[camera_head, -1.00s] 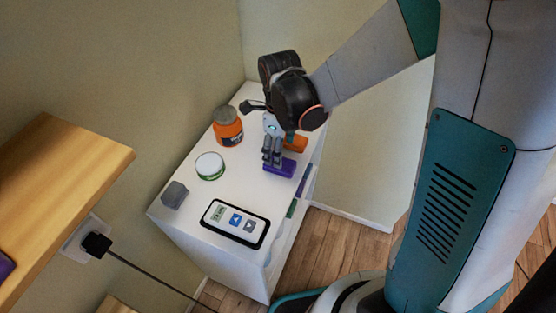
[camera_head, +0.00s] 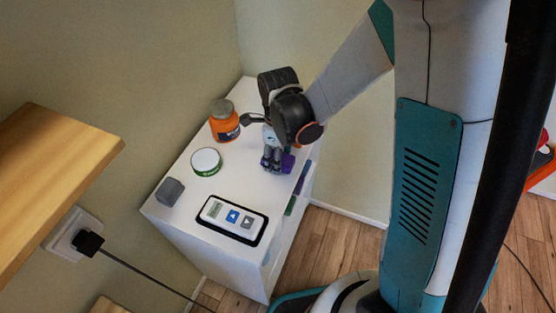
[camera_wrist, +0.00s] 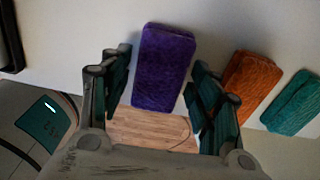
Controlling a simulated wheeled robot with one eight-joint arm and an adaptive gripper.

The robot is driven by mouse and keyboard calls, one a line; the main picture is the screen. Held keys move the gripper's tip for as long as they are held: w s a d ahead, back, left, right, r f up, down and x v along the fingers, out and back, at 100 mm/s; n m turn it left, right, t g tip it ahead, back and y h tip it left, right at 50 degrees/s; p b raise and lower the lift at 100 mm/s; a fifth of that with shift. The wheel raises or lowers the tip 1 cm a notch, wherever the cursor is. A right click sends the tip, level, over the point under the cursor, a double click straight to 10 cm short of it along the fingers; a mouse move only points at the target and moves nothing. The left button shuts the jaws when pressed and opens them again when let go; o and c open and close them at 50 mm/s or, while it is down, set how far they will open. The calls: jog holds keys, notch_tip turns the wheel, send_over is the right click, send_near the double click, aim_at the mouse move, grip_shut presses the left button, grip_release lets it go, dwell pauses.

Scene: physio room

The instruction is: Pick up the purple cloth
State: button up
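The purple cloth (camera_wrist: 163,67) is a folded, oblong pad on the white surface. In the wrist view it lies between the two fingers of my gripper (camera_wrist: 160,60), which is open, with a gap showing on each side. In the head view my gripper (camera_head: 272,160) points down over the cabinet top, and only a small part of the purple cloth (camera_head: 289,163) shows at its right side. The gripper hides the rest.
An orange cloth (camera_wrist: 245,85) and a teal cloth (camera_wrist: 293,104) lie right of the purple one in the wrist view. On the white cabinet (camera_head: 225,175) stand an orange jar (camera_head: 224,124), a round tin (camera_head: 206,162), a grey block (camera_head: 169,191) and a phone-like device (camera_head: 232,219).

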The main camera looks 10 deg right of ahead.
jog(key=c, duration=0.5)
jog(key=shift+c, duration=0.2)
jog(key=shift+r, duration=0.15)
notch_tip(320, 180, up, 20)
jog(key=p, duration=0.6)
